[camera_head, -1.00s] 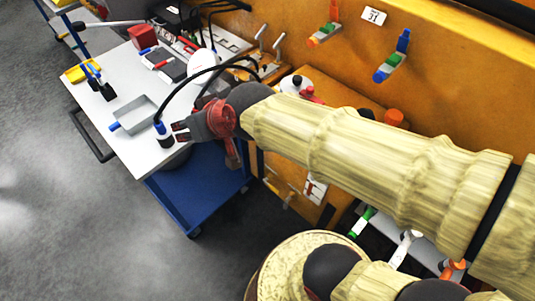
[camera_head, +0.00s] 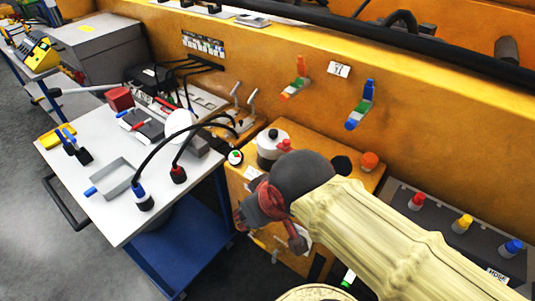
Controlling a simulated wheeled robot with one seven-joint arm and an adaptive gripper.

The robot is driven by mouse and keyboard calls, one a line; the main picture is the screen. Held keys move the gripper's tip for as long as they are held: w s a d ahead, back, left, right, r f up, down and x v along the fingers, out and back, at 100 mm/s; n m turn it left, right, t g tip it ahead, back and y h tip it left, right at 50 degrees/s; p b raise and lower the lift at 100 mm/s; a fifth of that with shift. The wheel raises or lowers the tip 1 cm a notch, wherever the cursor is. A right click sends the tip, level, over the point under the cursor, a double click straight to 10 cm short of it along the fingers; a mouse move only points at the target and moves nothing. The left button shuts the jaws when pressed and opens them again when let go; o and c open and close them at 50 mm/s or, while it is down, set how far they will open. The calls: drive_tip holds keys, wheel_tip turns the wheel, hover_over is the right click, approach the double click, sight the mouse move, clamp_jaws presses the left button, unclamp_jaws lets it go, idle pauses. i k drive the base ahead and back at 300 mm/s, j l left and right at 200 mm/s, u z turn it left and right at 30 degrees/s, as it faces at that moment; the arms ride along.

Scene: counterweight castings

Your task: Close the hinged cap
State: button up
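I cannot tell for certain which part is the hinged cap. A white round disc (camera_head: 178,124) stands tilted up beside a grey block (camera_head: 205,140) at the right back of the cart top. A white pot with a dark knob (camera_head: 272,145) sits on the yellow cabinet, just behind my wrist. My gripper (camera_head: 241,216) is in front of the yellow cabinet, right of the cart and apart from the white disc. Its fingers are small and partly turned away, so their opening is unclear. I see nothing held in it.
The cart top (camera_head: 118,215) holds a grey tray (camera_head: 115,177) and two cabled plugs, one blue-banded (camera_head: 143,197) and one red-banded (camera_head: 178,174). An orange knob (camera_head: 369,160) is on the cabinet. The yellow wall (camera_head: 300,45) carries coloured handles. The cart's front corner is clear.

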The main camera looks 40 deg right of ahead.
sight(343, 166)
drive_tip(key=z, duration=1.4)
